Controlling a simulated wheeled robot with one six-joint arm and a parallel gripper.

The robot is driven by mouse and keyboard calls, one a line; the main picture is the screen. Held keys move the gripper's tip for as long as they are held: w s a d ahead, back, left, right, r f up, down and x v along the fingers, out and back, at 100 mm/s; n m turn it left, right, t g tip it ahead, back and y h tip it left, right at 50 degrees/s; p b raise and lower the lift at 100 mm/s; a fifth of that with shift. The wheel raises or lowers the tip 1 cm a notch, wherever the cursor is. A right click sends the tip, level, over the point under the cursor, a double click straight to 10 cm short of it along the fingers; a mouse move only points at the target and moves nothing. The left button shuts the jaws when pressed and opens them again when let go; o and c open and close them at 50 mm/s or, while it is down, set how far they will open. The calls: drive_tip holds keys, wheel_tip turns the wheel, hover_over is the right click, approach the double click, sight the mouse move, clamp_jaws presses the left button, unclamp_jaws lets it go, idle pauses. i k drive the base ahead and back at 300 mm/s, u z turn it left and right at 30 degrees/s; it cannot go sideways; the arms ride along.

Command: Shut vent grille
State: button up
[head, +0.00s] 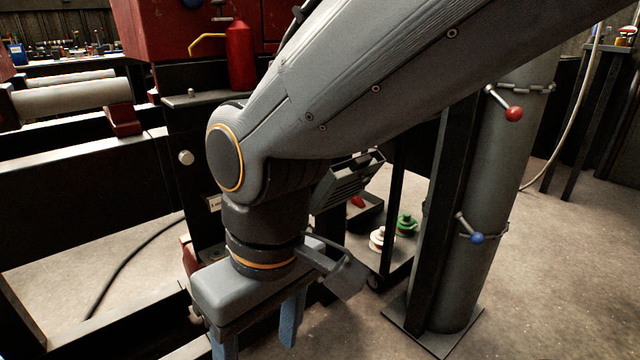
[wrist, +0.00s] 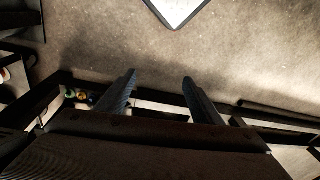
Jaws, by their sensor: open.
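The vent grille (head: 346,180) is a dark grey slatted panel in the head view, right of my wrist and behind my arm. It stands tilted out at an angle, and my arm hides part of it. My gripper (head: 258,335) points down at the bottom of the head view, in front of the grille, lower and to its left. Its two blue-grey fingers are apart with nothing between them. In the wrist view the open fingers (wrist: 159,82) reach over the floor and dark beams. I cannot make out the grille in the wrist view.
A grey pillar (head: 483,210) with red and blue knobbed levers stands at right. A low shelf holds a green item (head: 406,224) and a white item (head: 377,238). A red bottle (head: 241,55) stands on the machine. Dark frame beams lie left; floor is clear at right.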

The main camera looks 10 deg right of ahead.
sight(331, 191)
drive_tip(key=u, duration=0.3)
drive_tip(key=k, duration=0.45)
drive_tip(key=u, duration=0.55)
